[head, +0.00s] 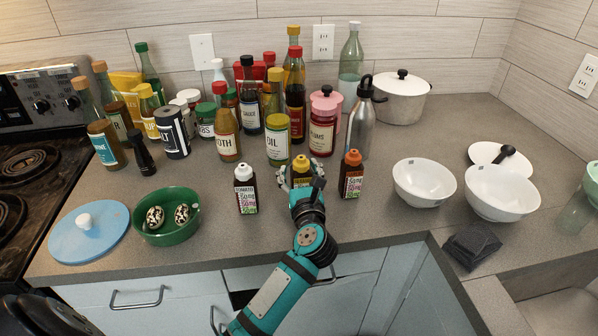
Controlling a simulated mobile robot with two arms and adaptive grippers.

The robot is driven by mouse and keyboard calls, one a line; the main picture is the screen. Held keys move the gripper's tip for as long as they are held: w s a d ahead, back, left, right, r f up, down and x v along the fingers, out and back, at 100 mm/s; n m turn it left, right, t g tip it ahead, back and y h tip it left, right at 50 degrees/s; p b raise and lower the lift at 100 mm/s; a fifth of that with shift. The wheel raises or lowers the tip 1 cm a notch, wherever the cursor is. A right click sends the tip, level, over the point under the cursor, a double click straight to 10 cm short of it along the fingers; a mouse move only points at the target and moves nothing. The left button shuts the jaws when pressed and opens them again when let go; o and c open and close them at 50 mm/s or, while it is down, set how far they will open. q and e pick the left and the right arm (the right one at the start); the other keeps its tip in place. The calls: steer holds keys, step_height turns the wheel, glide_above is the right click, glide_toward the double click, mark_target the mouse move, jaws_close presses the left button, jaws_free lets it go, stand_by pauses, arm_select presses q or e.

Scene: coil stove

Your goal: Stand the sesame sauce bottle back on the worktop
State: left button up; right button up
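A small dark bottle with a yellow cap and yellowish label (301,169) is upright near the front of the worktop (345,217). I cannot read its label, so I cannot confirm that it is the sesame sauce. My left gripper (301,181) is around it from the front, with a finger on each side. The wrist hides the bottle's lower part and base, so I cannot tell whether it touches the worktop or whether the fingers press on it. Similar bottles stand apart on both sides, one white-capped (245,190), one orange-capped (351,176). My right gripper is not in view.
An oil jar (278,142), a plum jar (322,130) and a steel bottle (361,125) stand close behind. A green bowl (167,233) and blue lid (88,236) are left. White bowls (424,188) are right. Bare worktop lies in front of the small bottles.

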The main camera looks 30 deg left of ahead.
arm_select(q)
steer(key=shift+r, duration=0.25)
steer(key=shift+s+d+f, duration=0.2)
steer(key=shift+s, duration=0.05)
steer(key=b+v, duration=0.2)
steer(key=v, duration=0.8)
steer(key=shift+s+d, duration=0.2)
steer(key=shift+s, duration=0.1)
steer(key=shift+s+d+r, duration=0.15)
steer(key=shift+s+d, duration=0.05)
steer(key=shift+s, duration=0.1)
